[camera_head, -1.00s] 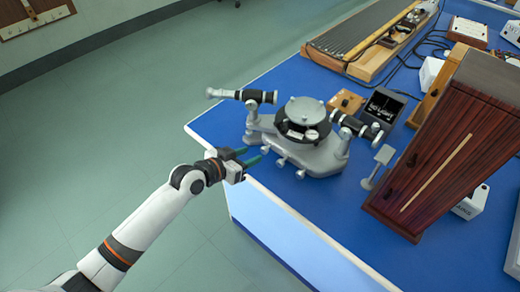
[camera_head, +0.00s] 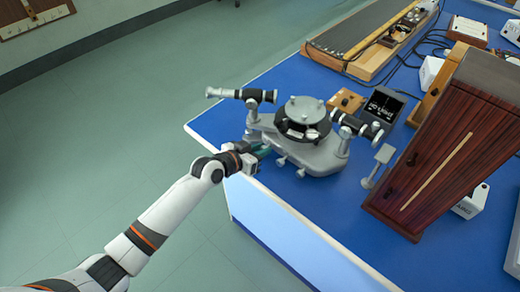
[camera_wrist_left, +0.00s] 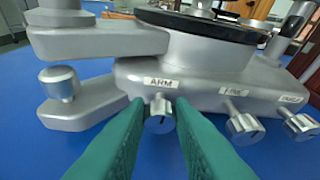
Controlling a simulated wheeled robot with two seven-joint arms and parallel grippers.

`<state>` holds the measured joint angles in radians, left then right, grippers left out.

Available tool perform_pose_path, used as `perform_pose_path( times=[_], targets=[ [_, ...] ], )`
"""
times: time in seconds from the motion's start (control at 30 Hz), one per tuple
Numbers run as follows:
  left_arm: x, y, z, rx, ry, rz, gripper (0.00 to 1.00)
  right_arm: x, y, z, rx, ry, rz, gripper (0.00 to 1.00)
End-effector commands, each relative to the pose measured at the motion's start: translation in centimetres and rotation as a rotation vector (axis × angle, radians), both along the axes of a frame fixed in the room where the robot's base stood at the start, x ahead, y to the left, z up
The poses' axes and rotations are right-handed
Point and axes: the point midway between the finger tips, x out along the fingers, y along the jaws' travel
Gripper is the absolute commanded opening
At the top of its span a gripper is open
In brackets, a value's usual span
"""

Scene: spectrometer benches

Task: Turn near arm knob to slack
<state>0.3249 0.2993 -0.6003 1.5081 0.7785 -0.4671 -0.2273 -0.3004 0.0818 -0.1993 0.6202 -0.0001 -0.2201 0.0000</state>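The grey spectrometer (camera_head: 300,145) stands on the blue bench near its front left corner. In the left wrist view its base carries a knob under an "ARM" label (camera_wrist_left: 160,115). My left gripper (camera_head: 265,151) is at the near left side of the base. In the left wrist view its two green fingers (camera_wrist_left: 163,125) are apart, with the ARM knob between and just beyond their tips. I cannot tell whether they touch it. The right gripper is not in view.
Two more labelled knobs sit right of the ARM knob, one of them a silver knob (camera_wrist_left: 243,125). A foot screw (camera_wrist_left: 60,83) stands at left. A dark wooden cabinet (camera_head: 440,150) stands right of the spectrometer. The bench's front edge lies below my gripper.

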Motion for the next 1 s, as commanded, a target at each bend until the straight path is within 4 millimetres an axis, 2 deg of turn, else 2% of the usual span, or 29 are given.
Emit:
perform_pose_path(
  times=[0.27, 0.57, 0.6, 0.7, 1.0],
  targets=[
    [0.1, 0.2, -0.4, -0.087, 0.066, 0.0, 0.0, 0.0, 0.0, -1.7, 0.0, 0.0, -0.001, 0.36],
    [0.1, 0.1, 0.0, -0.105, 0.083, 0.0, 0.0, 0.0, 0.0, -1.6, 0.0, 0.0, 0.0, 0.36],
    [0.1, 0.1, 0.0, -0.105, 0.083, 0.0, 0.24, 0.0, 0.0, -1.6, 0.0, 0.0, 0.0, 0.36],
    [0.1, 0.1, 0.0, -0.105, 0.083, 0.0, 0.41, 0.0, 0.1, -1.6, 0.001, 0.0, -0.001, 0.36],
    [0.0, 0.2, 0.0, -0.105, 0.081, 0.0, 0.43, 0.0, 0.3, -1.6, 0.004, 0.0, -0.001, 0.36]
  ],
)
